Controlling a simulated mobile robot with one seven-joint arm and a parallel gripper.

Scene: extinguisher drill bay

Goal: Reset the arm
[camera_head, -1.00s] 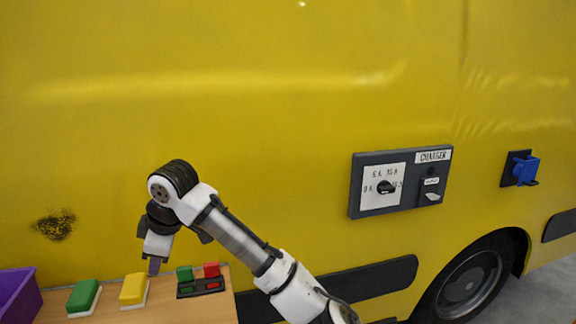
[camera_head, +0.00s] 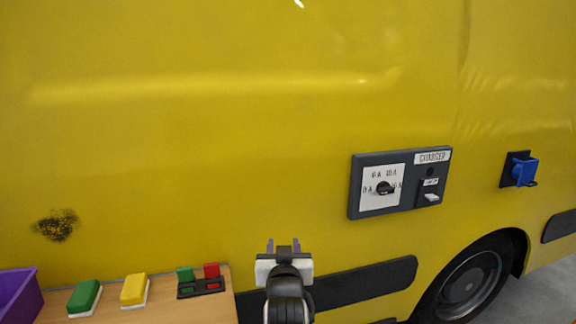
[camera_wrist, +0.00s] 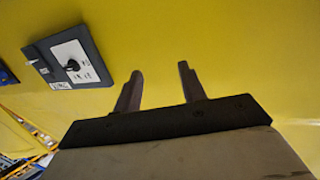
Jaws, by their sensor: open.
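My gripper (camera_head: 283,246) is at the bottom middle of the head view, in front of the yellow van, with its fingers pointing up. It is open and empty. In the wrist view my gripper (camera_wrist: 160,80) shows two dark fingers apart, with only yellow van panel (camera_wrist: 220,30) between and beyond them. My arm is folded low, and most of it is hidden below the frame.
A charger panel (camera_head: 357,190) with a rotary knob (camera_head: 385,187) is on the van, right of my gripper. A blue socket (camera_head: 525,170) is farther right. A wooden table (camera_head: 215,307) at lower left bears a green sponge (camera_head: 84,296), a yellow sponge (camera_head: 134,289), a block tray (camera_head: 202,289) and a purple bin (camera_head: 22,295).

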